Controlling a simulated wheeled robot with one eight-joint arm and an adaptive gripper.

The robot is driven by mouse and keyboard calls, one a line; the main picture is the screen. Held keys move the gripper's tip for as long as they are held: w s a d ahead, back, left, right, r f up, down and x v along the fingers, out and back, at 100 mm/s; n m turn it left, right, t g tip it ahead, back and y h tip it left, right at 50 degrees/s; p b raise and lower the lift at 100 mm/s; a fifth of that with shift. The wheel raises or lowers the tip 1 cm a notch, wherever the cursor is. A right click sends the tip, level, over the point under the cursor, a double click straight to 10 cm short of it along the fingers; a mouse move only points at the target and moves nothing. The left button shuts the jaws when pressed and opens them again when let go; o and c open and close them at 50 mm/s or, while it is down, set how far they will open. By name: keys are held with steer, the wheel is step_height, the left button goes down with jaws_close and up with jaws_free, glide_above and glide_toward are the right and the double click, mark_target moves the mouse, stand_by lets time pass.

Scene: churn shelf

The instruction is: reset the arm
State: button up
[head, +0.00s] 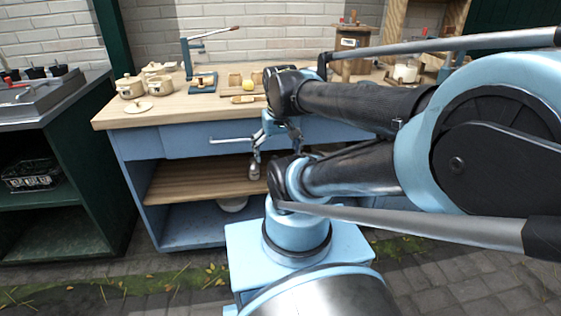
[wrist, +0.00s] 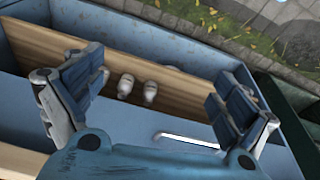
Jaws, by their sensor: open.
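My gripper (head: 275,150) hangs in front of the blue workbench (head: 135,165), near its drawer front and open shelf. Part of it is hidden behind my own arm links. In the wrist view my gripper (wrist: 155,105) shows its two blue-grey padded fingers wide apart, with nothing held between them. My arm is bent and fills the right half of the head view.
The bench has a protruding drawer handle (head: 232,140) and a wooden lower shelf (head: 195,180). Two small pale objects (wrist: 137,90) show between my fingers. Pots (head: 130,87) and a blue lever press (head: 200,75) stand on top. Paving lies in front.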

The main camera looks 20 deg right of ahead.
steer(key=shift+s+d+f, duration=0.2)
steer(key=shift+s+f, duration=0.4)
steer(key=shift+s+d+f, duration=0.2)
steer(key=shift+s+f, duration=0.35)
steer(key=shift+s, duration=0.05)
steer(key=shift+w+f, duration=0.2)
steer(key=shift+w, duration=0.3)
